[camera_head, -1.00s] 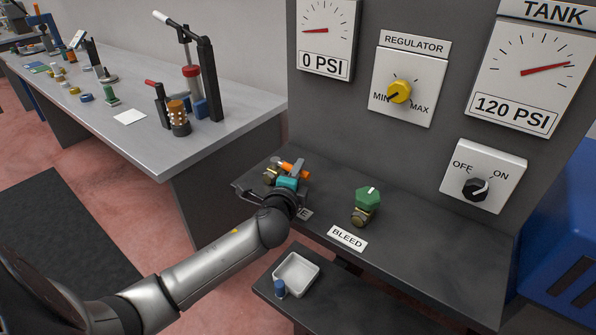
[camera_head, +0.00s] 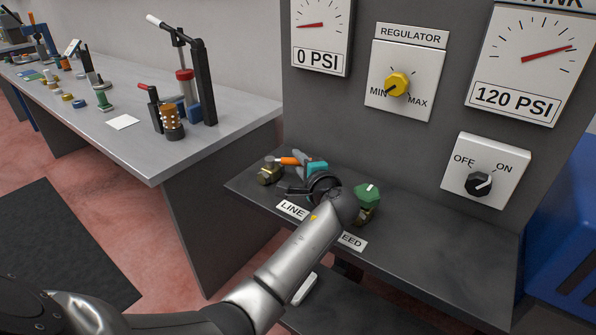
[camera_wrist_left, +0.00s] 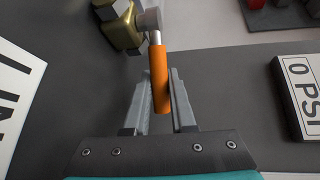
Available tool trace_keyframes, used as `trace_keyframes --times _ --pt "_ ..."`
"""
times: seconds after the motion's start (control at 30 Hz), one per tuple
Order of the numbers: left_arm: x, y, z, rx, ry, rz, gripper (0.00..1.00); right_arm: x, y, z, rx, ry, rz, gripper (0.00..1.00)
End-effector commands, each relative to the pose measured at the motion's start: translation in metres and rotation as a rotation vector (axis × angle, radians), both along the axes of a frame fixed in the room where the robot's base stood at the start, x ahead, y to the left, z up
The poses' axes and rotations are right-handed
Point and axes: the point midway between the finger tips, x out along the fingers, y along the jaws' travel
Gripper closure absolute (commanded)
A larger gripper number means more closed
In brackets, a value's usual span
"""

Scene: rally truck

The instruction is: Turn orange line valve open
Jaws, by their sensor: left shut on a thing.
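The orange line valve handle (camera_head: 289,161) sits at the left of the dark shelf, on a brass valve body (camera_head: 269,172). In the left wrist view the orange handle (camera_wrist_left: 159,85) lies between the two fingers, with the brass body (camera_wrist_left: 121,26) beyond the fingertips. My left gripper (camera_head: 300,162) is shut on the handle, with its teal part to the right of it. The handle's far end is partly hidden by the gripper in the head view. My right gripper is not in view.
The green bleed knob (camera_head: 367,194) stands close to the right of my left wrist. My forearm partly covers the BLEED label (camera_head: 352,241). The LINE label (camera_head: 291,210) shows. The panel with the yellow regulator knob (camera_head: 397,85) rises behind. The shelf's right part is clear.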

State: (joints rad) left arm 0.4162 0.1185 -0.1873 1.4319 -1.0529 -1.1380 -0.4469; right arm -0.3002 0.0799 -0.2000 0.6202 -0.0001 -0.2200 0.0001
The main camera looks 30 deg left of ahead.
Motion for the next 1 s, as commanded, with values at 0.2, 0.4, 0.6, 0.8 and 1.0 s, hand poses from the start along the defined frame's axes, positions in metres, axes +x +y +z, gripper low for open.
trace_keyframes --times 0.2,0.4,0.6,0.8,1.0 --pt "0.0043 0.0021 -0.0020 -0.001 0.001 0.072 1.00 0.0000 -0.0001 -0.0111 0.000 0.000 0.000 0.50" --pt "0.0052 0.0034 -0.0013 -0.002 0.001 0.093 1.00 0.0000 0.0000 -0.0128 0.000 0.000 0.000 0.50" --pt "0.0051 0.0037 -0.0008 -0.002 0.001 0.094 1.00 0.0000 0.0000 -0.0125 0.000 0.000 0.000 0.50" --pt "0.0051 0.0038 -0.0007 -0.002 0.001 0.094 0.68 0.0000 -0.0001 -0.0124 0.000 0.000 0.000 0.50" --pt "0.0052 0.0038 -0.0004 -0.001 0.001 0.094 0.47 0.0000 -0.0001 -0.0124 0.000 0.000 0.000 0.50"
